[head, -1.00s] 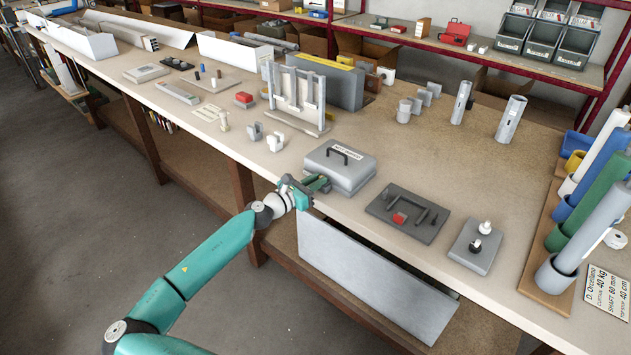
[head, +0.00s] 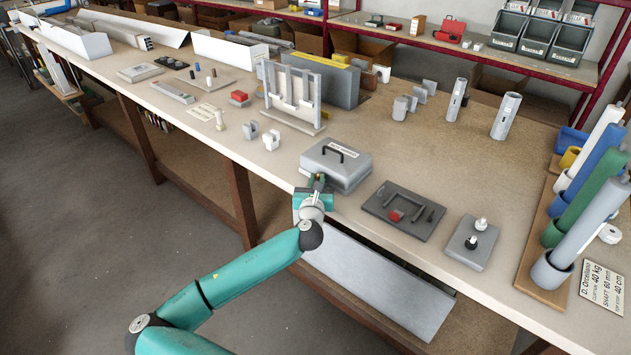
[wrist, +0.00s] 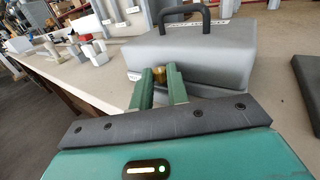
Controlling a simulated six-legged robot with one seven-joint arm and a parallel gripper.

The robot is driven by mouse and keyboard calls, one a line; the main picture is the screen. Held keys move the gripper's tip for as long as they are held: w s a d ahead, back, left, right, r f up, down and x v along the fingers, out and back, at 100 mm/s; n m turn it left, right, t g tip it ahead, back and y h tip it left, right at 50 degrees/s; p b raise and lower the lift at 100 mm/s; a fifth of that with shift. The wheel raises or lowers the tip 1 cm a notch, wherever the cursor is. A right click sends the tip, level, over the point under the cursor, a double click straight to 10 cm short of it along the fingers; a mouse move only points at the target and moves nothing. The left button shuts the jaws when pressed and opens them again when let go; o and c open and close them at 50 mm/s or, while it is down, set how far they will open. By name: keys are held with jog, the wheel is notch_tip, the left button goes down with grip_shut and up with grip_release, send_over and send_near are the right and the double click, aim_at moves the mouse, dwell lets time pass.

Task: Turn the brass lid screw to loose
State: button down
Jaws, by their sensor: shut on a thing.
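The grey box (head: 345,176) with a black handle (head: 341,150) and a white label stands at the bench's front edge; it also shows in the wrist view (wrist: 215,55). The brass lid screw (wrist: 160,74) is on the front face of the box, between the green fingers of my gripper (wrist: 163,76). My gripper is shut on the screw, its body in front of the box. In the head view my gripper (head: 318,182) meets the box's front left part, and the screw cannot be made out there. Whether the screw is tight or loose cannot be read.
A dark tray (head: 404,210) with a red block lies right of the box, and a grey plate (head: 466,242) with two knobs lies farther right. Small white blocks (head: 271,139) stand to the left. A grey panel (head: 375,282) hangs below the bench edge.

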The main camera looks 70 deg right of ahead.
jog(key=shift+s+r+n+t, duration=0.1)
jog(key=shift+n+t, duration=0.2)
jog(key=shift+t, duration=0.1)
jog(key=c, duration=1.4)
grip_release()
jog(key=shift+g, duration=0.3)
